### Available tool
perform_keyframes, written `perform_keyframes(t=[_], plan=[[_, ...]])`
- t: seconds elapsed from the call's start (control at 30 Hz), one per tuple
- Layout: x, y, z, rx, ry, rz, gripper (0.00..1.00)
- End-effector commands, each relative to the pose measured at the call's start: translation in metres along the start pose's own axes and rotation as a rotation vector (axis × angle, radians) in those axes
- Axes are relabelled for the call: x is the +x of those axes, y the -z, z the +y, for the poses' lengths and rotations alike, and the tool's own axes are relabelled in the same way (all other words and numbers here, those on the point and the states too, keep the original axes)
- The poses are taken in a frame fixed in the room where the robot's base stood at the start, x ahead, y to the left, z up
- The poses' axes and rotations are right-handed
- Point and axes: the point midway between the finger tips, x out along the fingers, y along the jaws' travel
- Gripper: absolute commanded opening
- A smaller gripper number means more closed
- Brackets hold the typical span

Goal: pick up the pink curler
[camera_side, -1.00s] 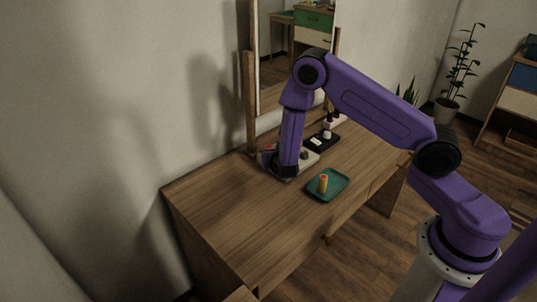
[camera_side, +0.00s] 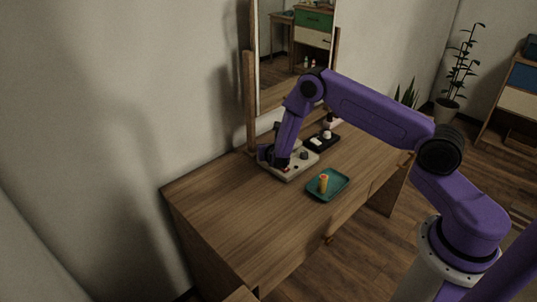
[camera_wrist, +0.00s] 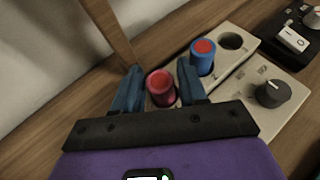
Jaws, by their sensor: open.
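The pink curler (camera_wrist: 161,86) stands upright in the beige curler base (camera_wrist: 238,78), seen from above in the wrist view. My gripper (camera_wrist: 158,80) is open. Its two blue fingers appear on either side of the pink curler, with a visible gap at least on the left; I cannot tell how far down they reach. In the side view my gripper (camera_side: 273,158) is over the left end of the base (camera_side: 291,172), and the arm hides much of that end.
A blue curler with a red top (camera_wrist: 203,56) stands close to the right finger, beside an empty round hole (camera_wrist: 231,41). A dark knob (camera_wrist: 272,94) sits on the base. The desk's left part is clear.

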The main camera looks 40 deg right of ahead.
Motion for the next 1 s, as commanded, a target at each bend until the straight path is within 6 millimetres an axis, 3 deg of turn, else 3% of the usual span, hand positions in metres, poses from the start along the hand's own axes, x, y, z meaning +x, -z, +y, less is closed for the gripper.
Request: perform_keyframes(t=[0.27, 0.37, 0.4, 0.77, 1.0], plan=[[0.002, 0.0, 0.0, 0.0, 0.001, 0.0, 0.42], [0.002, 0.0, 0.0, 0.0, 0.001, 0.0, 0.09], [0.002, 0.0, 0.0, 0.0, 0.0, 0.0, 0.03], [0.001, -0.002, 0.0, 0.001, 0.0, -0.001, 0.03], [-0.006, -0.018, 0.001, 0.001, 0.0, -0.002, 0.03]])
